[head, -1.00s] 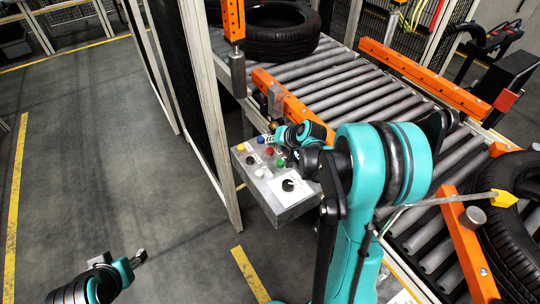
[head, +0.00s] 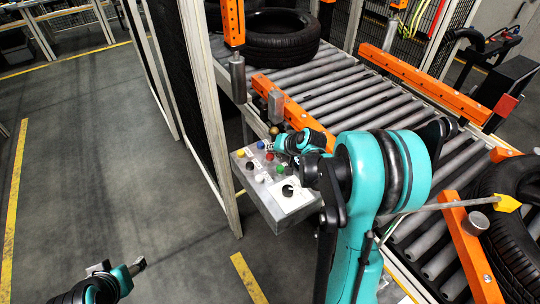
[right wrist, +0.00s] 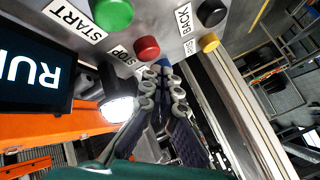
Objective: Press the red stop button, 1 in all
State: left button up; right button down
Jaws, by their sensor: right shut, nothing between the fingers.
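The grey control box (head: 272,208) stands beside the conveyor in the head view. Its red button (head: 270,156) shows there, and in the right wrist view the red button (right wrist: 147,47) sits by the STOP label, below the green START button (right wrist: 113,13). My right gripper (right wrist: 161,84) is shut and empty, over the panel, with its fingertips close to the blue button (right wrist: 163,63) and a little below the red one in the picture. I cannot tell whether they touch anything. My left gripper (head: 137,266) is low at the left over the floor, its jaw opening unclear.
A yellow button (right wrist: 209,42), a black BACK button (right wrist: 211,12) and a white dome (right wrist: 118,108) surround the fingers. A fence post (head: 215,130) stands left of the box. The roller conveyor (head: 340,95) carries tyres (head: 283,45). The floor at left is clear.

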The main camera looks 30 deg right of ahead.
aim_at(271, 156)
jog(key=shift+f, duration=0.1)
dwell(0.5)
jog(key=shift+f+b, duration=0.35)
jog(key=shift+b, duration=0.1)
jog(key=shift+f+b, duration=0.45)
dwell(0.5)
jog(key=shift+r, duration=0.1)
jog(key=shift+r+p, duration=0.7)
jog(key=shift+r, duration=0.1)
jog(key=shift+r+p, duration=1.9)
jog(key=shift+r, duration=0.7)
jog(key=shift+f, duration=0.1)
